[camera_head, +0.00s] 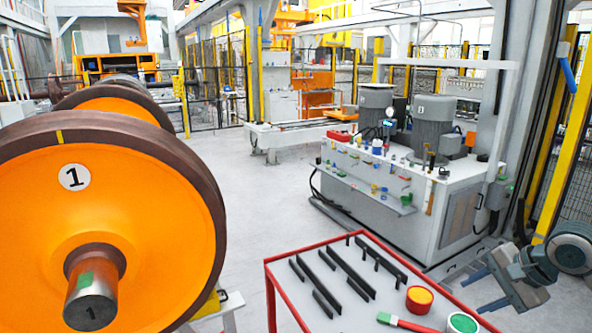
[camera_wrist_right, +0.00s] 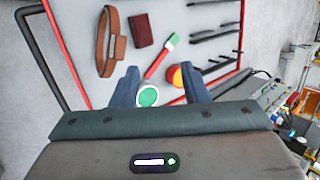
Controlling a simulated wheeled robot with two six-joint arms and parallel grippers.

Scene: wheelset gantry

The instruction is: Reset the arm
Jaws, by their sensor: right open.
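My right gripper (camera_head: 474,289) is at the right edge of the head view, beside the right side of the red-edged table. Its two blue-grey fingers stand apart with nothing between them that it grips. In the right wrist view the open fingers (camera_wrist_right: 158,84) point toward the tabletop, and a round green-topped container (camera_wrist_right: 148,96) shows between them, apparently beyond the gripper. Part of my right arm is cut off by the right edge of the head view. My left gripper does not show.
The red-edged table (camera_head: 290,312) carries several black bars (camera_head: 347,272), a yellow-topped red container (camera_head: 419,299) and a green-and-red brush (camera_head: 405,322). A brown strap (camera_wrist_right: 108,45) and dark red block (camera_wrist_right: 141,29) lie there too. An orange wheel (camera_head: 120,200) stands left; a hydraulic machine (camera_head: 440,200) stands behind the table.

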